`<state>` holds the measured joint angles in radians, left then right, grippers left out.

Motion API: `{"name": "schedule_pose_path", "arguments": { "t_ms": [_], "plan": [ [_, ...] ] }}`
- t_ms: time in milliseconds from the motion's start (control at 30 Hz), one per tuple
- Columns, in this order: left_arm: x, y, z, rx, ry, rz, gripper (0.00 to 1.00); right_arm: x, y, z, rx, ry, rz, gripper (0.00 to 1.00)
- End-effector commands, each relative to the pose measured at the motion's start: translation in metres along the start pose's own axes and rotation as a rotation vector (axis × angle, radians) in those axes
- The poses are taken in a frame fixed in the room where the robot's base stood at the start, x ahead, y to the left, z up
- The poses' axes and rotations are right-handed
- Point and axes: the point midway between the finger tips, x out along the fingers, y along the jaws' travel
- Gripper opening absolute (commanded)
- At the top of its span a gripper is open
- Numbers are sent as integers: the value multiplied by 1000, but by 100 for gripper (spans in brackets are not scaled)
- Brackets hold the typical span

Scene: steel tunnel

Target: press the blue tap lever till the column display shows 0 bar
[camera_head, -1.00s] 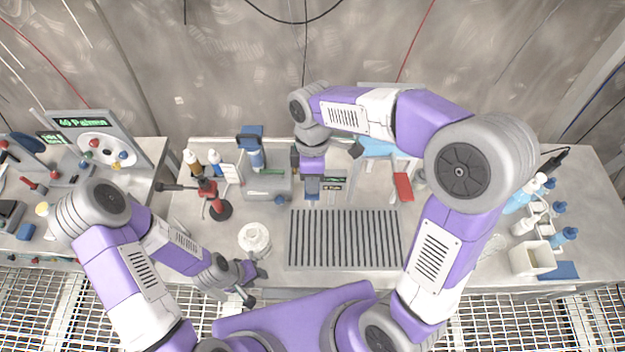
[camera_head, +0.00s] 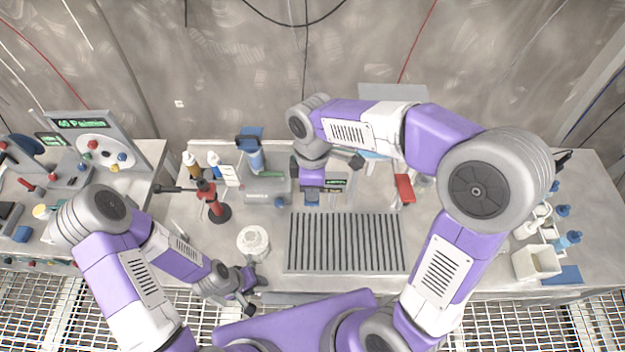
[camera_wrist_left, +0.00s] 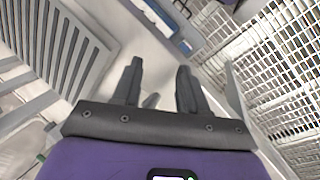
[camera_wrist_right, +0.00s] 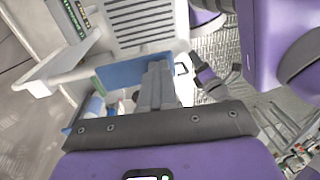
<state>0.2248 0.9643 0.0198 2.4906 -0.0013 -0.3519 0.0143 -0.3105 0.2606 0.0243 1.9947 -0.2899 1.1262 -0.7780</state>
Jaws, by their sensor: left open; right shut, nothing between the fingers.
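The blue tap lever (camera_wrist_right: 135,70) is a flat blue plate in the right wrist view. My left gripper (camera_head: 247,285) is open and empty near the front edge.
A slatted drain grate (camera_head: 345,243) lies in front of the tap. A white round jar (camera_head: 253,241) stands near my left gripper. A white bin (camera_head: 537,262) and bottles stand far right.

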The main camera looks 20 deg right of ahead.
Motion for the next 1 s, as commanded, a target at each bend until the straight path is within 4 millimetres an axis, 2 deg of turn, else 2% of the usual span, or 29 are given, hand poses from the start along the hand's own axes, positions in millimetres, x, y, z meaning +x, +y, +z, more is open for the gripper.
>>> {"name": "schedule_pose_path", "arguments": {
  "t_ms": [667, 1000],
  "plan": [
    [0, 0, 0, 0, 0, 0, 43, 0, 0, 0, 0, 1, 1, 0],
    [-13, 5, 1, 0, 0, 0, 43, -14, -2, 0, 0, 1, 0, 0]
  ]
}}
